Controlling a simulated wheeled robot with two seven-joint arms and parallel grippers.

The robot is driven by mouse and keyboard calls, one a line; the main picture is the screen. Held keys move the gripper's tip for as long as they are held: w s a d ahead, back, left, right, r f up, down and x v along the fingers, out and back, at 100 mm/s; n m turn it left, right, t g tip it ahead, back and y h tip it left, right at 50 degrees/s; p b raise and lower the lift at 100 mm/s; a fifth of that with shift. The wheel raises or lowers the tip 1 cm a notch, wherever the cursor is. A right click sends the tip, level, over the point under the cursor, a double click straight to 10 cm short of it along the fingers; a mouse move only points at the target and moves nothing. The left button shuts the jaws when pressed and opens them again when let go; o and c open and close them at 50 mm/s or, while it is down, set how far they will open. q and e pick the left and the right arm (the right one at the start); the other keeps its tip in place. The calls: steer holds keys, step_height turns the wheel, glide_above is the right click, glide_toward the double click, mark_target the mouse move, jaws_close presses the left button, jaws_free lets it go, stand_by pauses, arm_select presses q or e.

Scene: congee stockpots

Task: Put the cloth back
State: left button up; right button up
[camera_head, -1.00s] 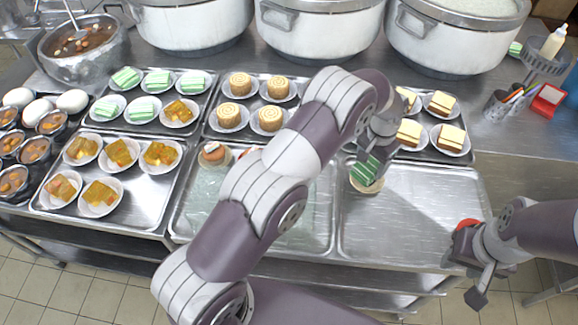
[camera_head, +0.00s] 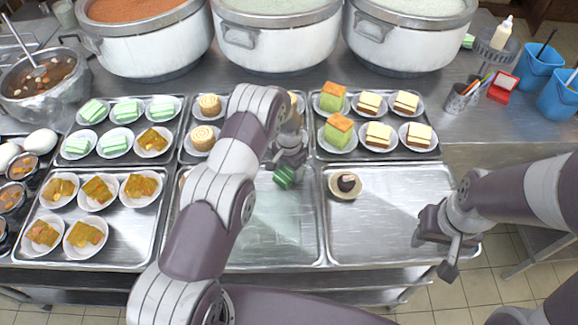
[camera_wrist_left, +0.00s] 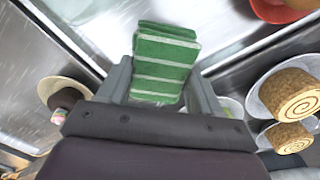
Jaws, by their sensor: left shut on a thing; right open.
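The cloth is a small folded green piece with white stripes (camera_head: 285,178). My left gripper (camera_head: 290,162) is shut on it, over the front middle metal tray (camera_head: 285,235). In the left wrist view the cloth (camera_wrist_left: 165,62) sits between the two fingers. I cannot tell whether it touches the tray. My right gripper (camera_head: 436,240) is open and empty at the right, by the edge of the front right tray (camera_head: 400,215). A small bowl (camera_head: 345,192) with a dark, pale-topped item stands in that right tray, right of the cloth.
Trays of cakes on plates (camera_head: 375,131) stand behind, and swiss rolls (camera_wrist_left: 297,93) are near my left gripper. White stockpots (camera_head: 275,42) line the back. A pen cup (camera_head: 457,97) and blue buckets (camera_head: 541,66) are at the right. Most of the front right tray is bare.

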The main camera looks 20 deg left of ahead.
arm_select(q)
steer(key=shift+f, duration=0.35)
steer(key=shift+w+a+f, duration=0.1)
steer(key=shift+a+f, duration=0.05)
steer(key=shift+f, duration=0.1)
steer(key=shift+f+b, duration=0.3)
steer(key=shift+b, duration=0.25)
steer(key=o, duration=1.1)
steer(key=shift+r, duration=0.1)
